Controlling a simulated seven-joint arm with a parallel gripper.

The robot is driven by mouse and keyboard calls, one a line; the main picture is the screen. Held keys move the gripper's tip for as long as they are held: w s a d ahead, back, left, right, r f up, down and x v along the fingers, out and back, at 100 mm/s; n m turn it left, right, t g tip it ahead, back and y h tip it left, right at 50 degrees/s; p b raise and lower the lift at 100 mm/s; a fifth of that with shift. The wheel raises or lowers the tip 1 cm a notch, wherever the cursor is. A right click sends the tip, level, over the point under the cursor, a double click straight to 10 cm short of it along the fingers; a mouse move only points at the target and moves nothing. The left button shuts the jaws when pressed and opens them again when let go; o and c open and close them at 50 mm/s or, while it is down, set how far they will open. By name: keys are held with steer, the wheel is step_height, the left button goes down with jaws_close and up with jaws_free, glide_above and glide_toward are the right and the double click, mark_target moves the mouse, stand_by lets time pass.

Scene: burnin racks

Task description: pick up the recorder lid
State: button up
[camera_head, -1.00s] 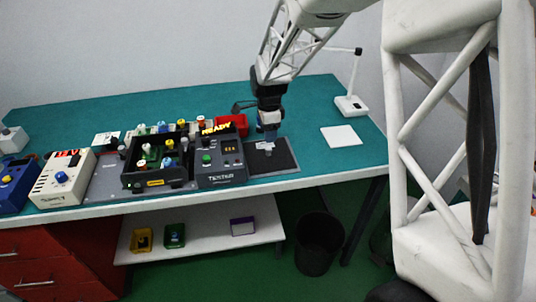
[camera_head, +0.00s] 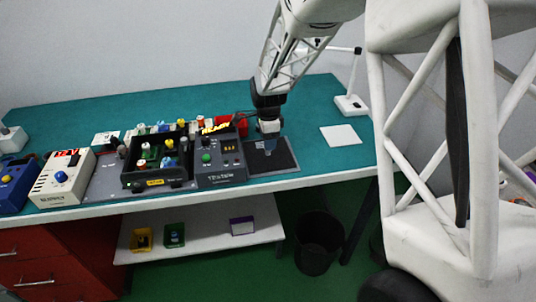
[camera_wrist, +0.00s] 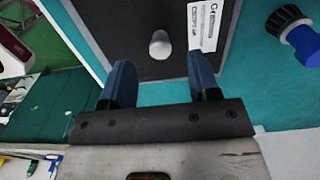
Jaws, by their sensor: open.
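A dark square plate (camera_head: 285,164) with a pale rim lies flat on the teal bench, right of the tester; I take it for the recorder lid. In the wrist view the same dark plate (camera_wrist: 110,30) carries a short pale grey knob (camera_wrist: 160,44) and a white printed label (camera_wrist: 207,28). My gripper (camera_head: 268,148) points down over the plate. Its two blue fingers (camera_wrist: 161,62) are apart with nothing between them. The knob shows just beyond the fingertips, roughly centred between them. I cannot tell how high the fingertips are above it.
The tester (camera_head: 220,163) stands close on the left, with a black tray (camera_head: 160,183) of coloured parts beyond it. A red bin (camera_head: 238,122) is behind. A white sheet (camera_head: 340,135) and a white lamp base (camera_head: 351,105) are to the right, with clear bench between.

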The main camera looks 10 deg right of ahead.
steer(key=shift+f, duration=2.1)
steer(key=shift+c, duration=0.2)
jaws_close()
steer(key=shift+r, duration=0.1)
steer(key=shift+r, duration=4.95)
steer(key=shift+w, duration=0.2)
